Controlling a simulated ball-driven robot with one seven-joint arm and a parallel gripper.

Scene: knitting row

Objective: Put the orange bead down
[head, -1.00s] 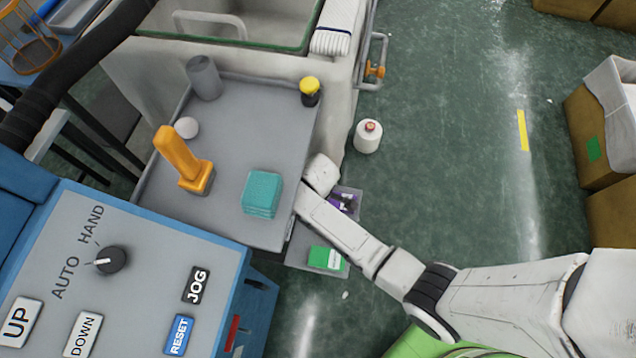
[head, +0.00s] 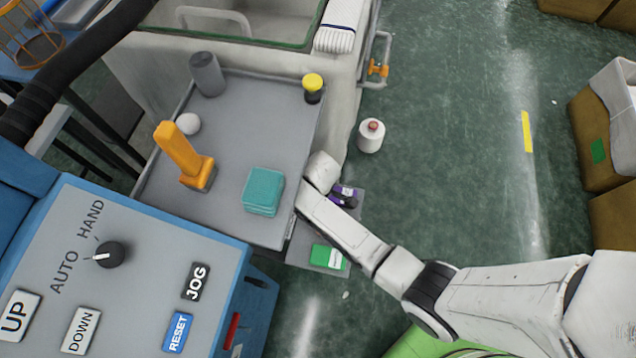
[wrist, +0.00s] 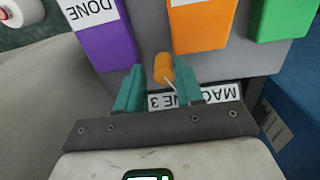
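The orange bead (wrist: 163,67) shows in the wrist view between the tips of my gripper's teal fingers (wrist: 158,88). The fingers stand apart; a narrow gap shows on the bead's left, and its right side is close to or touching the right finger. A thin pale line runs from its lower end. Behind it is a grey tray (wrist: 152,58) with a purple block (wrist: 105,42) marked DONE, an orange block (wrist: 200,25) and a green block (wrist: 285,18). I cannot tell whether the bead rests on the tray. In the head view my arm hides gripper and bead.
In the head view a grey table (head: 240,130) beside the small tray (head: 300,250) carries a teal stack (head: 263,190), an orange stand (head: 183,155) and a yellow-capped bottle (head: 312,88). A white cone (head: 370,137) stands on the open floor to the right.

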